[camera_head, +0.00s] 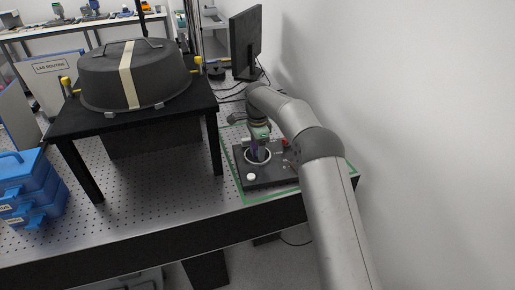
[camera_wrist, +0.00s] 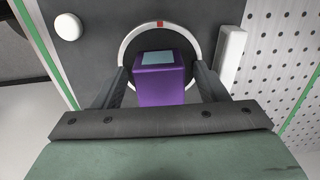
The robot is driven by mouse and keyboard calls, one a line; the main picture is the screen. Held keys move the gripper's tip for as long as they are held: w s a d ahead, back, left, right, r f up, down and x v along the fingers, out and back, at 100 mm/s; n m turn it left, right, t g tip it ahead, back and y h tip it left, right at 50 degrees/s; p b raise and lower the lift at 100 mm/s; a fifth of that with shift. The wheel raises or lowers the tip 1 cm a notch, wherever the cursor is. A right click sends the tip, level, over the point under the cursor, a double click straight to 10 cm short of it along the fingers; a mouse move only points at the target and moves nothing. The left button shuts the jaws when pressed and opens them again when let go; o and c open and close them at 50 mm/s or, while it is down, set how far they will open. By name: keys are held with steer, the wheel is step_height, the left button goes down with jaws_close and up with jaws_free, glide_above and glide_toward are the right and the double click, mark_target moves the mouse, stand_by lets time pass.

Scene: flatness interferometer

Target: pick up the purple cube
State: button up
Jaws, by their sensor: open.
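The purple cube (camera_wrist: 160,84) shows in the wrist view with a pale blue-grey patch on its upper face. It stands inside a white ring (camera_wrist: 128,48) on a dark plate. My gripper (camera_wrist: 160,78) is open, with one dark finger on each side of the cube. I cannot tell whether either finger touches it. In the head view my gripper (camera_head: 257,153) is lowered over the ring on the dark plate (camera_head: 262,180), and a bit of purple shows there. The cube is mostly hidden by the gripper in that view.
A white round knob (camera_wrist: 67,27) and a white bar (camera_wrist: 231,55) flank the ring. A black table with a dark domed cover (camera_head: 105,80) stands to the left. A monitor (camera_head: 246,42) is behind. Blue cases (camera_head: 28,185) sit at far left, and a wall is to the right.

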steer(key=c, duration=1.2)
steer(key=shift+o, duration=0.2)
steer(key=shift+r, duration=0.1)
